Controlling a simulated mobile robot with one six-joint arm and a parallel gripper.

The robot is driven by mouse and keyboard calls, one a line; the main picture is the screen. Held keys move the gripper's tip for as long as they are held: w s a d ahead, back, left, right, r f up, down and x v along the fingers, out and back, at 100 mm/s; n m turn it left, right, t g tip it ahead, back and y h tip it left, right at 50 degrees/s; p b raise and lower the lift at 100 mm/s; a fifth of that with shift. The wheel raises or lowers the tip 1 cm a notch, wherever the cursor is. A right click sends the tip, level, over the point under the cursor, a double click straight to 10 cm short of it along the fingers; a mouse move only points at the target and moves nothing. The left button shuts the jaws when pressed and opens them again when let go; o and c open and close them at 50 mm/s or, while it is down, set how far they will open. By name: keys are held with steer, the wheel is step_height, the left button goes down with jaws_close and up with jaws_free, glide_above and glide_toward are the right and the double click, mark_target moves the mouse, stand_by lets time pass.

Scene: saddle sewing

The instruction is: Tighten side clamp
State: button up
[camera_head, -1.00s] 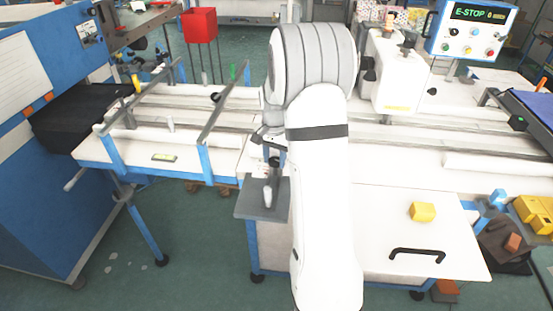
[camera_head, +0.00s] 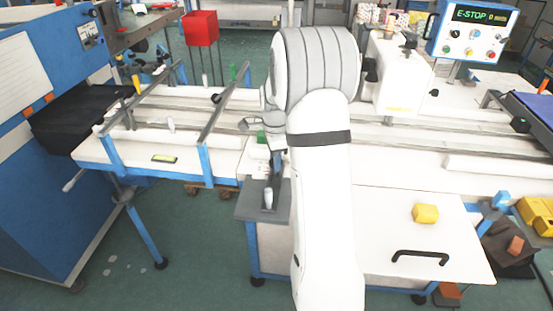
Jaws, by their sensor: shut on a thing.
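My gripper (camera_head: 250,121) shows only in part, as grey parts at the left of my white arm, over the near side of the white machine bed. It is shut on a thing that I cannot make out. Below it a clamp-like fitting with a dark upright and a pale handle (camera_head: 267,198) stands on a grey plate (camera_head: 250,211) at the table's front corner. I cannot tell whether this is the side clamp. A small green part (camera_head: 261,137) shows between the gripper and this fitting. My arm hides what lies to the right.
Two grey rails on blue posts (camera_head: 203,163) stand left of my gripper. A blue machine (camera_head: 40,190) is at the far left. A yellow block (camera_head: 425,213) and a black handle (camera_head: 420,256) are on the white panel at right. A control box (camera_head: 475,28) stands behind.

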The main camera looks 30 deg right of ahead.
steer(key=shift+d+m, duration=0.1)
steer(key=shift+m, duration=0.8)
steer(key=shift+s, duration=0.1)
steer(key=o, duration=0.8)
steer(key=shift+o, duration=1)
step_height(320, 180, up, 8)
steer(key=shift+f, duration=0.1)
